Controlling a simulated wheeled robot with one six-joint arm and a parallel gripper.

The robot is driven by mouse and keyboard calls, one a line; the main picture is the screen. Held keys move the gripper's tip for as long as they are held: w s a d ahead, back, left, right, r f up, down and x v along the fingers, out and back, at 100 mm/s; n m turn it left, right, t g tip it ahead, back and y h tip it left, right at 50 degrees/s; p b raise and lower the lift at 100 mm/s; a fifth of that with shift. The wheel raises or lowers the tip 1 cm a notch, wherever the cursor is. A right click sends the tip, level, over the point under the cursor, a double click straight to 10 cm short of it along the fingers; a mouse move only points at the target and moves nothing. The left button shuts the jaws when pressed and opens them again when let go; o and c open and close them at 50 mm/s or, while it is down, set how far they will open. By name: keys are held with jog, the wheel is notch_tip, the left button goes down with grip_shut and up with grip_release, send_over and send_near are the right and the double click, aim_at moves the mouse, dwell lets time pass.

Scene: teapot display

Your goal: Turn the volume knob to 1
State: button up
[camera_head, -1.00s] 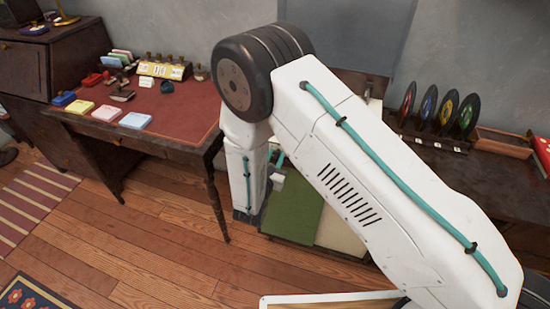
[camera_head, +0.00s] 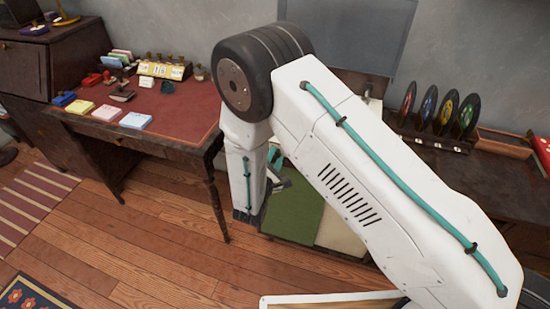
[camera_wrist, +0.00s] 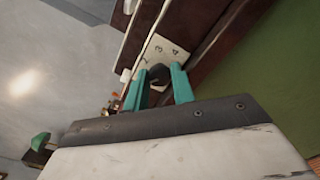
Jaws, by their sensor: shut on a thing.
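The volume knob (camera_wrist: 158,76) is small and dark in the wrist view. It sits on a pale dial plate (camera_wrist: 164,50) with printed numerals, of which a 3 and what looks like a 4 can be made out. My gripper (camera_wrist: 160,71) has its two teal fingers on either side of the knob and is shut on it. Which numeral the knob points to cannot be told. In the head view the teal fingers of my gripper (camera_head: 275,157) show partly behind my arm, and the knob is hidden there.
A green panel (camera_head: 292,215) lies beside my wrist. A red-topped desk (camera_head: 185,112) with stamps and coloured pads stands at the left. Several coloured discs (camera_head: 445,110) stand in a rack on a dark cabinet (camera_head: 485,180) at the right.

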jog(key=shift+m, duration=0.3)
jog(key=o, duration=1)
jog(key=shift+s, duration=0.1)
jog(key=shift+d+f, duration=0.1)
